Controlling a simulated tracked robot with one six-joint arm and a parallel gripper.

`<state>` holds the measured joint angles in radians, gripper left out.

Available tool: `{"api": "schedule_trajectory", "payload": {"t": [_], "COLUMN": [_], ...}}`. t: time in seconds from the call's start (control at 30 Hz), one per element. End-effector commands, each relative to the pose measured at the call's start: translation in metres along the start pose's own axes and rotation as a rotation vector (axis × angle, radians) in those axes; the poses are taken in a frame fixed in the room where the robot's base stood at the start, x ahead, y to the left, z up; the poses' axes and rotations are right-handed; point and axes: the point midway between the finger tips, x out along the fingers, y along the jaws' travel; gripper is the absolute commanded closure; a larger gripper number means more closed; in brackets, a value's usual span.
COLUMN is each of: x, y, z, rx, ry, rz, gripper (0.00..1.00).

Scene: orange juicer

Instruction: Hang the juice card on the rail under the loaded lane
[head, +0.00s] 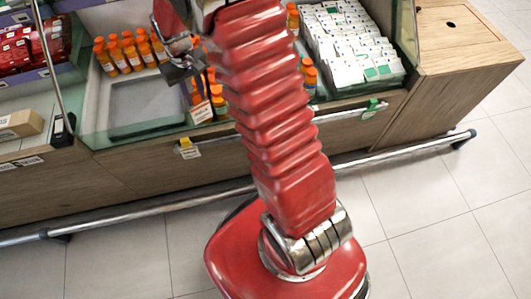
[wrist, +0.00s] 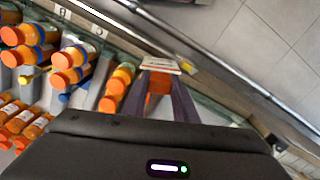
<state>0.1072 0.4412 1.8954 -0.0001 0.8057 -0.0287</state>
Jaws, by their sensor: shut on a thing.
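The white juice card (head: 201,112) is in my gripper, in front of orange juice bottles (head: 219,104) in the head view. In the wrist view the card (wrist: 160,65) shows edge-on at the tips of the two dark fingers. My gripper (wrist: 162,74) is shut on it, with orange showing between the fingers. The rail (head: 270,131) runs along the front of the case, below the card; I see no contact between them. A yellow tag (head: 188,148) is on the rail at left, a green tag (head: 372,109) at right. My arm hides part of the bottle lane.
More orange bottles (head: 127,54) stand at the back left by an empty grey tray (head: 148,100). White packets (head: 350,50) fill the right bin. A glass panel (head: 130,135) edges the case front. A metal bumper bar (head: 400,150) runs low along the case; the floor before it is clear.

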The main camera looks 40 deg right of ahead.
Motion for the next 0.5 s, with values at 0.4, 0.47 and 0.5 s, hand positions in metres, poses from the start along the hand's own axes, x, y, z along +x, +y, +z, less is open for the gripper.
{"api": "schedule_trajectory", "payload": {"t": [0.4,0.47,0.5], "x": [0.080,0.090,0.096], "y": [0.067,0.075,0.080], "z": [0.067,0.079,0.087], "rx": [0.138,0.158,0.172], "ry": [-0.005,-0.004,-0.005], "rz": [-0.001,-0.001,-0.001], "gripper": [0.96,0.96,0.96]}}
